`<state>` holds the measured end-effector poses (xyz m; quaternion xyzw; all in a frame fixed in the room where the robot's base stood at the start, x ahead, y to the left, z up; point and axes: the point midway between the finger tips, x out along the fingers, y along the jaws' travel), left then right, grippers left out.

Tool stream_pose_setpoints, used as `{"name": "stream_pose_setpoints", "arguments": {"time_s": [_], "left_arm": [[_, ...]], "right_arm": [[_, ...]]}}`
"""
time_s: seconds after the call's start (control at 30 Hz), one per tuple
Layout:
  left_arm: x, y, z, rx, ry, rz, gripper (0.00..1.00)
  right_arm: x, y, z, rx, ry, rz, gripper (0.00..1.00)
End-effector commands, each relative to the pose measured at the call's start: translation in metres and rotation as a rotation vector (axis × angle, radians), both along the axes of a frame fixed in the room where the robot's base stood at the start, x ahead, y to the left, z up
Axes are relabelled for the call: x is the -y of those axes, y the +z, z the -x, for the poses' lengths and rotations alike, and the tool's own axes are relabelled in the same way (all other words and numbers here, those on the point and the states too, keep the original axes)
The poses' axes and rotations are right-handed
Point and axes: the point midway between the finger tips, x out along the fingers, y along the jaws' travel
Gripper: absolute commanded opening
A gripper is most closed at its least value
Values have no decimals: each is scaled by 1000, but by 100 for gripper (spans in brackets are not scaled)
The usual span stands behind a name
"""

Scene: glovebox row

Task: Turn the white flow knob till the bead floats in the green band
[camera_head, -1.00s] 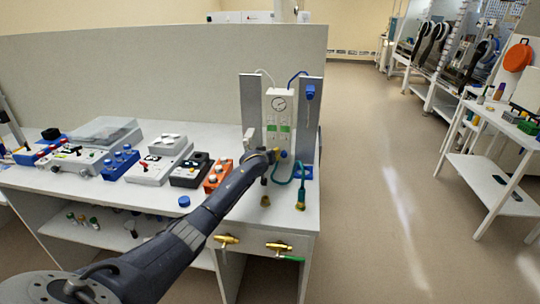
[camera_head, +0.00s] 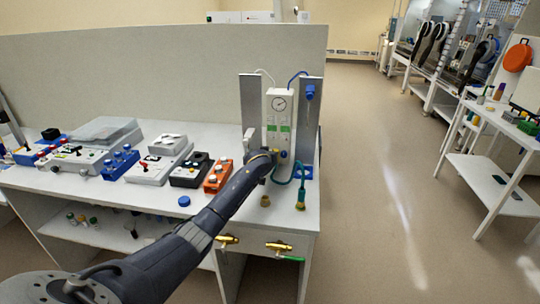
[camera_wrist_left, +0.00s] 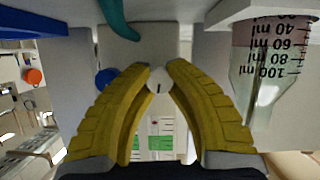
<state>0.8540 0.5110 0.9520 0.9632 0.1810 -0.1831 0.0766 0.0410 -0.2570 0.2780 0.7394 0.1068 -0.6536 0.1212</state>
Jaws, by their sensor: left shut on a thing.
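The white flow knob (camera_wrist_left: 158,80) is in the middle of the left wrist view, with a dark pointer line on its face. The yellow fingers of my left gripper (camera_wrist_left: 158,76) are shut on it from both sides. In the head view my left gripper (camera_head: 272,153) is at the lower front of the white flow panel (camera_head: 281,112) and hides the knob. The green bands (camera_wrist_left: 154,143) show between the fingers in the wrist view, on two scale windows. I cannot make out the bead. My right gripper is not in view.
A blue knob (camera_wrist_left: 105,77) sits beside the white knob. A teal hose (camera_head: 301,180) hangs at the panel's right. A graduated clear vessel (camera_wrist_left: 270,60) is close by in the wrist view. Control boxes, including an orange one (camera_head: 217,176), stand left on the bench.

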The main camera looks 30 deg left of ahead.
Motion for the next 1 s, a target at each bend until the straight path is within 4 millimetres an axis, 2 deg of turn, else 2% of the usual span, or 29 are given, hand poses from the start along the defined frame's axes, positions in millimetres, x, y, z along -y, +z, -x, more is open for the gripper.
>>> {"name": "stream_pose_setpoints", "arguments": {"time_s": [0.1,0.3,0.67,0.7,0.8,0.83,1.0], "left_arm": [[3,-1,-1,-56,-1,-133,0],[2,-1,0,-114,0,-274,0],[1,-1,0,-123,0,-292,0],[1,-1,0,-123,0,-292,21],[1,-1,0,-122,0,-293,33],[1,-1,0,-121,0,-292,35],[1,-1,0,-121,0,-292,35]], "right_arm": [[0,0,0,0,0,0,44],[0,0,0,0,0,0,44],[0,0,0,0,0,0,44],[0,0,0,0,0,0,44],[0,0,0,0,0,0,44],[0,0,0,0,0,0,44],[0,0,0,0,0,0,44]]}}
